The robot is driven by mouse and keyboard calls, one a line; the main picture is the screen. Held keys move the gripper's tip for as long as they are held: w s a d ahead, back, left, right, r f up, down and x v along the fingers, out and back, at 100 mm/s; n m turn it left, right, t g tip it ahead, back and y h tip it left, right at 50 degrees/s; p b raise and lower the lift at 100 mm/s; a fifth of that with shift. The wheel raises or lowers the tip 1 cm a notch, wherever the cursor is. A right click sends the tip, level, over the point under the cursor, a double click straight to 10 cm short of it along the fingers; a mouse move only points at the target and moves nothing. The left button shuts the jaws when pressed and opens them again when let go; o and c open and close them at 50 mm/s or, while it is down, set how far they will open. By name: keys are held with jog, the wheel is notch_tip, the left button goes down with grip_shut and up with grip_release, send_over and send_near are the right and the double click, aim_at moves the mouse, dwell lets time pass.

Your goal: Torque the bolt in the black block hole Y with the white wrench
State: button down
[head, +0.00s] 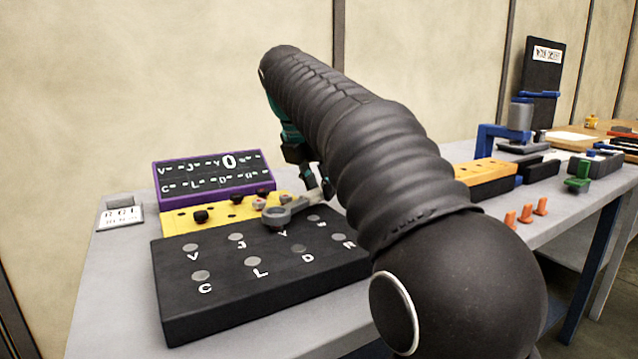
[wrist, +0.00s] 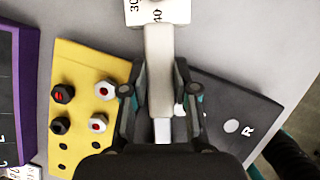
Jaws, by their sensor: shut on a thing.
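The black block (head: 255,285) lies on the grey table with lettered round holes on top. My gripper (head: 319,192) is above the block's back edge, partly hidden by my arm. It is shut on the white wrench (head: 290,210), whose ring end is over the spot just above the letter Y. In the wrist view the wrench (wrist: 160,60) runs between the two fingers of my gripper (wrist: 157,92), with a white end marked 30 and 40 at the top. The bolt in hole Y is hidden under the ring, and I cannot tell whether the ring is seated on it.
A yellow block (head: 180,222) with dark and pale bolts stands behind the black block; it also shows in the wrist view (wrist: 75,85). A purple-framed letter panel (head: 215,174) stands behind that. Blue and orange fixtures (head: 490,150) stand on the table at the right.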

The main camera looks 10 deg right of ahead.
aim_at(342, 219)
jog(key=shift+f, duration=0.3)
jog(key=shift+s+d+f+m+g+p, duration=0.1)
jog(key=shift+s+d+m+g+p, duration=0.1)
jog(key=shift+s+d+m, duration=0.25)
jog(key=shift+s+d+m+g+p, duration=0.1)
jog(key=shift+s+d+m+g, duration=0.15)
jog(key=shift+s+m, duration=0.4)
jog(key=shift+s+d+f+m+g+h, duration=0.1)
jog(key=shift+s+d+m+g+h, duration=0.15)
jog(key=shift+s+m, duration=0.35)
jog(key=shift+s+d+m+g+h, duration=0.2)
jog(key=shift+s+m, duration=0.2)
jog(key=shift+m, duration=0.3)
jog(key=shift+s+d+m+g, duration=0.15)
jog(key=shift+s+m+g, duration=0.05)
jog(key=shift+s+m, duration=0.4)
jog(key=shift+s+d+m+g, duration=0.1)
jog(key=shift+s+m+g, duration=0.1)
jog(key=shift+s+m, duration=0.4)
jog(key=shift+s, duration=0.1)
